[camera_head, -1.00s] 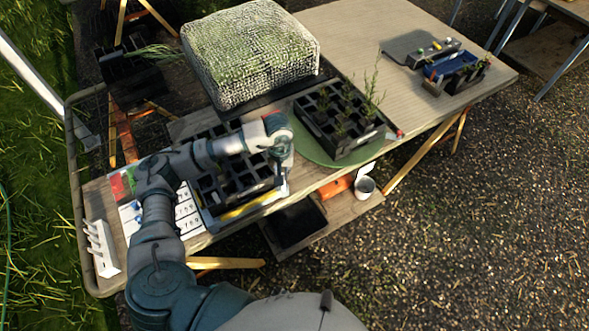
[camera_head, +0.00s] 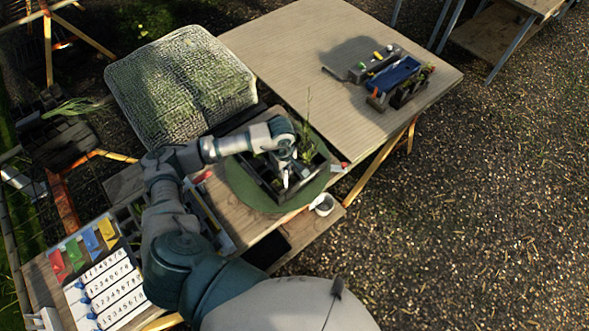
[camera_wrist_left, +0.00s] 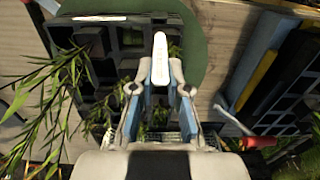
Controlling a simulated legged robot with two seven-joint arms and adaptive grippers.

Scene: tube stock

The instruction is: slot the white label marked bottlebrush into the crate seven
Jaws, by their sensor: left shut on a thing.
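My left gripper (camera_head: 287,172) hangs over the black plant crate (camera_head: 262,184) on the round green mat (camera_head: 236,178). It is shut on a white label (camera_wrist_left: 160,60), which points away from the fingers in the left wrist view. Its marking is too small to read. The gripper also shows there (camera_wrist_left: 160,88), over the crate's cells (camera_wrist_left: 108,55). A pale strip (camera_wrist_left: 98,18) lies along the crate's rim; I cannot read a number on it. I cannot tell whether the label's tip touches the crate. My right gripper is not in view.
Green plants (camera_wrist_left: 45,85) rise from the crate. A mesh-covered block (camera_head: 180,85) stands behind, and a blue box (camera_head: 393,76) sits at the back right. A number board (camera_head: 108,288) lies front left. A white cup (camera_head: 322,205) is below the table edge. The right tabletop is mostly clear.

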